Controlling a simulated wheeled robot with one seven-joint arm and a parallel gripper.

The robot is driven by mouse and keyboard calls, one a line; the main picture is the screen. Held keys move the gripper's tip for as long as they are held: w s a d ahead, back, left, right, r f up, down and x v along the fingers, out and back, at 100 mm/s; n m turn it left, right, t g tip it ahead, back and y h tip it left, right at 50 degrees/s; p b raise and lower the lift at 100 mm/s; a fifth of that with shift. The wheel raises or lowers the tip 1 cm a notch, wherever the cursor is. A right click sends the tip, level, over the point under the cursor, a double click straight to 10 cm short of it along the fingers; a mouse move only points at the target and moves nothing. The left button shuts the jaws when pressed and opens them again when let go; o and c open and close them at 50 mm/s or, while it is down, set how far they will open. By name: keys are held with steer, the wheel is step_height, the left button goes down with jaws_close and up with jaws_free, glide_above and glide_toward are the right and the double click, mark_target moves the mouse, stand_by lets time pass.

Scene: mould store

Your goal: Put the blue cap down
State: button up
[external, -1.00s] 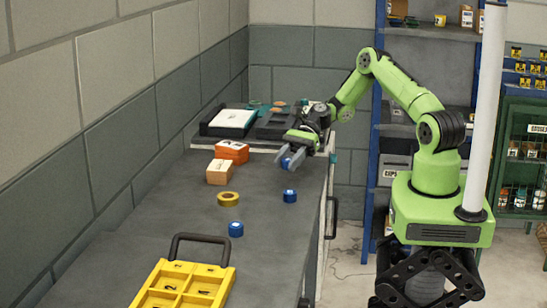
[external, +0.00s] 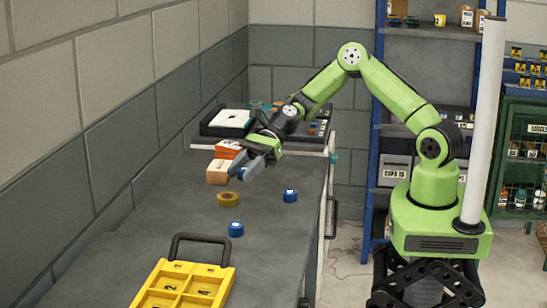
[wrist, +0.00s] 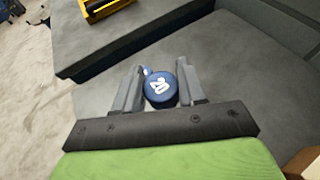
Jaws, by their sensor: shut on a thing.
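My gripper (external: 250,167) is shut on a blue cap (external: 242,173), which shows between the fingertips. In the wrist view my gripper (wrist: 158,88) has a finger on each side of this blue cap (wrist: 160,92), whose top bears a white mark. The cap appears to be held above the grey bench. A second blue cap (external: 290,196) stands on the bench to the right, and a third blue cap (external: 236,229) stands nearer the camera. A small bit of blue shows beside the left finger in the wrist view, mostly hidden.
The grey bench (external: 270,255) has free room in front and to the right. A yellow ring (external: 228,199) lies below my gripper in the picture. A cardboard box (external: 218,172) and an orange box (external: 229,150) stand behind. A yellow compartment tray (external: 187,285) is at the front.

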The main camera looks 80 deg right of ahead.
mark_target(244, 215)
steer(key=f+b, duration=0.3)
steer(key=f, duration=0.7)
steer(key=shift+a, duration=0.2)
steer(key=o, duration=1)
steer(key=shift+f, duration=0.1)
